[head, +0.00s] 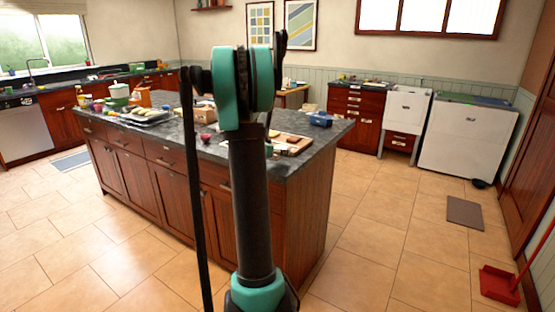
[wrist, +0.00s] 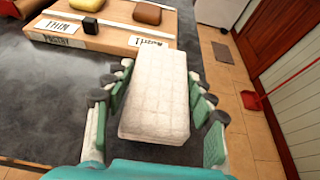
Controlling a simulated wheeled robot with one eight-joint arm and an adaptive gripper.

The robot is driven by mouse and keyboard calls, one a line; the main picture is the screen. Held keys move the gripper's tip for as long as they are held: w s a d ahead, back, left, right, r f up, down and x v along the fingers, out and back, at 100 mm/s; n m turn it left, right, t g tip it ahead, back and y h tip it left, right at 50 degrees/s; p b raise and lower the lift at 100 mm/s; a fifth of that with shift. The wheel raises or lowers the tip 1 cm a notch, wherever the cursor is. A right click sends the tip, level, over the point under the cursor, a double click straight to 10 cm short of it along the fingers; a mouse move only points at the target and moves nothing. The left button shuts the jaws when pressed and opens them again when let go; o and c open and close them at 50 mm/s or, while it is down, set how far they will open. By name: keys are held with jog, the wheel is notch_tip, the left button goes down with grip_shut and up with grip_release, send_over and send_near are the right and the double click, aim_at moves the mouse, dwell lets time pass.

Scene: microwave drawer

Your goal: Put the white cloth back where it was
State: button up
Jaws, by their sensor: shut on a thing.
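The white cloth (wrist: 160,80), a thick quilted rectangular pad, fills the middle of the wrist view. My gripper (wrist: 158,105) is shut on it, with teal-padded fingers along its left and right sides. The cloth is over the dark grey island counter (wrist: 50,100), close to its edge; I cannot tell whether it touches the surface. In the head view my own arm stands in front of the island, and neither the cloth nor the gripper fingers can be made out.
A wooden board (wrist: 110,38) with labels, a small black block (wrist: 90,24) and brown and yellow pieces lies beyond the cloth. The island (head: 312,212) also holds a blue container (head: 320,119) and a tray (head: 146,116).

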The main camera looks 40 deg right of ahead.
jog(key=shift+f, duration=1.75)
jog(key=o, duration=1)
jog(key=shift+f, duration=0.1)
jog(key=shift+o, duration=0.2)
